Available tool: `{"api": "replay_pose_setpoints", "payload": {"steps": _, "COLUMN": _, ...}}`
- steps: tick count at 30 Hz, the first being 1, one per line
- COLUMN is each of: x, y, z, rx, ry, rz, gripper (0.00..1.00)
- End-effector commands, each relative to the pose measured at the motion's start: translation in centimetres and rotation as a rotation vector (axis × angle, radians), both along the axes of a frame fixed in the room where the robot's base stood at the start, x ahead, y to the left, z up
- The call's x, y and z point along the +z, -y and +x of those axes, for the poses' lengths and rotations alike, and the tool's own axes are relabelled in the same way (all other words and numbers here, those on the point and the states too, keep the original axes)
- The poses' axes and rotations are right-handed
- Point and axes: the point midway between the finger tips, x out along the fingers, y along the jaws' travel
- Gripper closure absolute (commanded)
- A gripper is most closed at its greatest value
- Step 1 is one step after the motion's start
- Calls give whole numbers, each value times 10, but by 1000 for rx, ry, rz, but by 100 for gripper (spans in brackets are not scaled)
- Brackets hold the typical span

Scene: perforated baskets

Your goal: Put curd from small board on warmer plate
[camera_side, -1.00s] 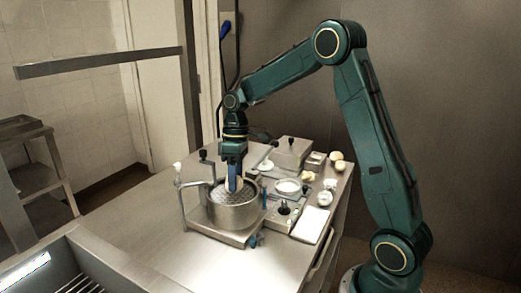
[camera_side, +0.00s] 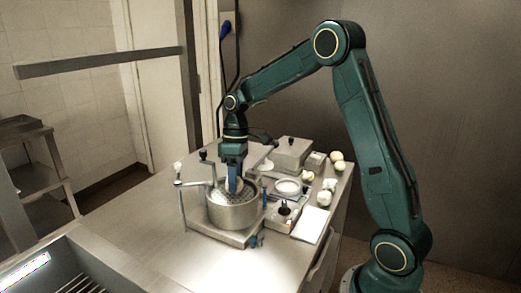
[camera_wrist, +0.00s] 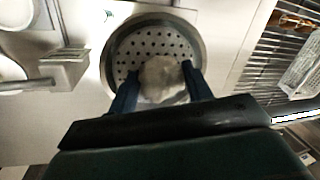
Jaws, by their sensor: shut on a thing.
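My gripper (camera_side: 235,187) points down into the round steel pot (camera_side: 232,217) in the side view. In the wrist view, its two blue fingers (camera_wrist: 161,77) are shut on a pale, rounded lump of curd (camera_wrist: 162,82). The lump is over the pot's perforated plate (camera_wrist: 150,42); I cannot tell whether it touches the plate. In the side view the pot wall and fingers hide the lump. A flat white board (camera_side: 311,225) lies at the right of the table. I cannot tell for sure which surface is the warmer plate.
The pot stands on a steel base with a crank arm (camera_side: 181,205) at its left. A white round dish (camera_side: 287,188), a steel box (camera_side: 290,154) and several pale round items (camera_side: 327,192) crowd the right side. The table's front left (camera_side: 140,235) is clear.

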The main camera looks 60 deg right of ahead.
Motion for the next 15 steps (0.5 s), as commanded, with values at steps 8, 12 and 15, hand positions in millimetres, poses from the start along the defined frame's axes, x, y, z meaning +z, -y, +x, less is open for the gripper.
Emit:
{"api": "replay_pose_setpoints", "payload": {"steps": 8, "x": -3, "y": 0, "z": 0, "rx": 0, "ry": 0, "rz": 0, "gripper": 74}}
{"api": "replay_pose_setpoints", "payload": {"steps": 12, "x": -4, "y": 0, "z": 0, "rx": 0, "ry": 0, "rz": 0, "gripper": 74}}
{"api": "replay_pose_setpoints", "payload": {"steps": 15, "x": -5, "y": 0, "z": 0, "rx": 0, "ry": 0, "rz": 0, "gripper": 74}}
